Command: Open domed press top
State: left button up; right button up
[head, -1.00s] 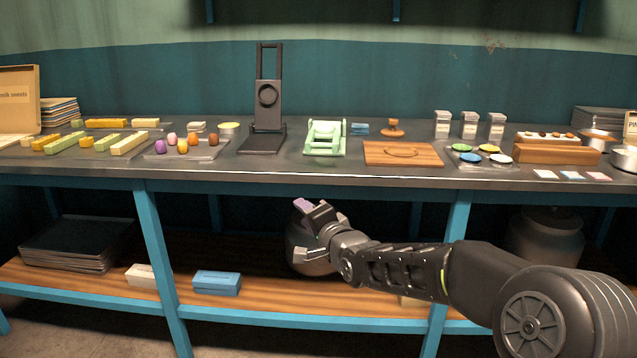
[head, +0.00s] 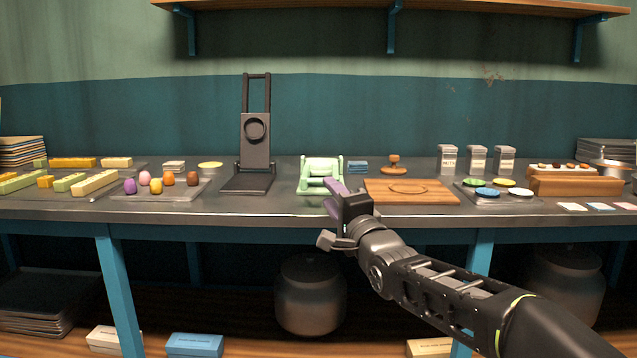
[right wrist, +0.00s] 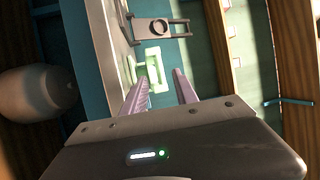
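A small light-green press (head: 321,171) stands on the workbench near its middle; its top looks rounded, and its lower right is partly hidden by my gripper. My right gripper (head: 337,196), with purple fingers, is just in front of it, apart from it as far as I can tell. In the right wrist view my right gripper (right wrist: 158,78) has its fingers spread and empty, with the green press (right wrist: 153,68) beyond and between them. A black press (head: 255,150) stands left of the green one with its framed plate raised upright. My left gripper is not in view.
A wooden board (head: 410,192) lies right of the green press, with a small wooden stamp (head: 393,166) behind it. A tray of coloured egg shapes (head: 160,190) sits at left. The bench's front edge (head: 250,218) runs below my gripper.

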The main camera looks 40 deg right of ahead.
aim_at(319, 182)
jog(key=x, duration=0.7)
jog(key=shift+w+b, duration=0.15)
jog(key=shift+b, duration=0.15)
jog(key=shift+c, duration=0.5)
grip_shut()
dwell(0.6)
